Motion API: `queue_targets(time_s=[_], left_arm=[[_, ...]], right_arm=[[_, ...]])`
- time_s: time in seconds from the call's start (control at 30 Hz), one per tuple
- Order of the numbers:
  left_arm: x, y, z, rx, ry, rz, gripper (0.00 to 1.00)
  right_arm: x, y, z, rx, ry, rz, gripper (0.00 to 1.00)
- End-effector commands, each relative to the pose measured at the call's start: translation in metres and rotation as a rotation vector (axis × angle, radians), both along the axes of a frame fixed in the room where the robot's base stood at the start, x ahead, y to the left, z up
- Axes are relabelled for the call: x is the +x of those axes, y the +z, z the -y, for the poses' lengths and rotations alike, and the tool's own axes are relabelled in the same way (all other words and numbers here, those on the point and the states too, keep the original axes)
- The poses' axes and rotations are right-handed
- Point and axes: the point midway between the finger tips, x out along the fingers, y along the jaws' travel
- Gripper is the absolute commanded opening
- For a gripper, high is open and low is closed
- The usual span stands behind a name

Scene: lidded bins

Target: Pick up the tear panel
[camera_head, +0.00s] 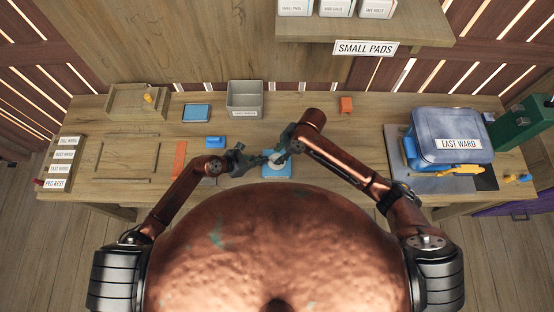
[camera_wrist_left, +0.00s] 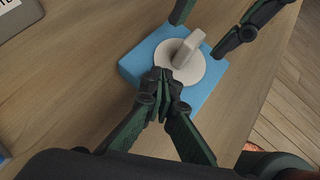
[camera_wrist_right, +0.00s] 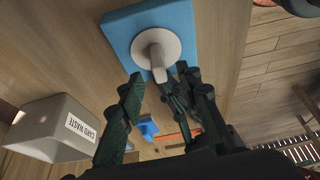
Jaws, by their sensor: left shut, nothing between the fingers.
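A blue box (camera_head: 277,174) lies near the table's front edge, with a round white panel (camera_wrist_left: 206,68) and its raised pale tab (camera_wrist_left: 188,48) on top. They also show in the right wrist view, box (camera_wrist_right: 121,31) and tab (camera_wrist_right: 157,62). My left gripper (camera_wrist_left: 166,76) is shut and empty, its tips at the panel's near rim; I cannot tell whether they touch. My right gripper (camera_wrist_right: 160,84) is open, its fingers apart near the box, on the side of the panel opposite my left gripper. In the head view the grippers partly hide the panel.
A grey card waste bin (camera_head: 245,98) stands behind. A small blue object (camera_head: 215,142) and an orange strip (camera_head: 179,160) lie left of the box. A blue-grey East Ward case (camera_head: 450,136) sits on a mat at right. The table between is mostly clear.

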Motion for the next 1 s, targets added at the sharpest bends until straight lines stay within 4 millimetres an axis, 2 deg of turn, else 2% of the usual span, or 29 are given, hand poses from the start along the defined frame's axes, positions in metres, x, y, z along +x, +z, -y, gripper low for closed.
queue_targets(time_s=[0.03, 0.2, 0.5, 0.9, 1.0], left_arm=[[-0.005, -0.008, -0.002, 0.011, -0.003, -0.012, 0.0], [-0.005, -0.008, -0.002, 0.011, -0.003, -0.012, 0.0], [-0.005, -0.008, -0.003, 0.011, -0.003, -0.012, 0.0], [-0.005, -0.008, -0.003, 0.011, -0.003, -0.012, 0.0], [-0.005, -0.008, -0.003, 0.011, -0.003, -0.012, 0.0]], right_arm=[[-0.001, -0.009, -0.003, 0.001, -0.003, -0.004, 0.32], [0.0, -0.029, -0.01, 0.001, -0.002, -0.003, 0.32], [0.0, -0.033, -0.011, 0.0, -0.002, -0.001, 0.32], [0.0, -0.033, -0.011, 0.0, -0.002, -0.001, 0.04], [0.0, -0.033, -0.011, 0.0, -0.002, -0.001, 0.0]])
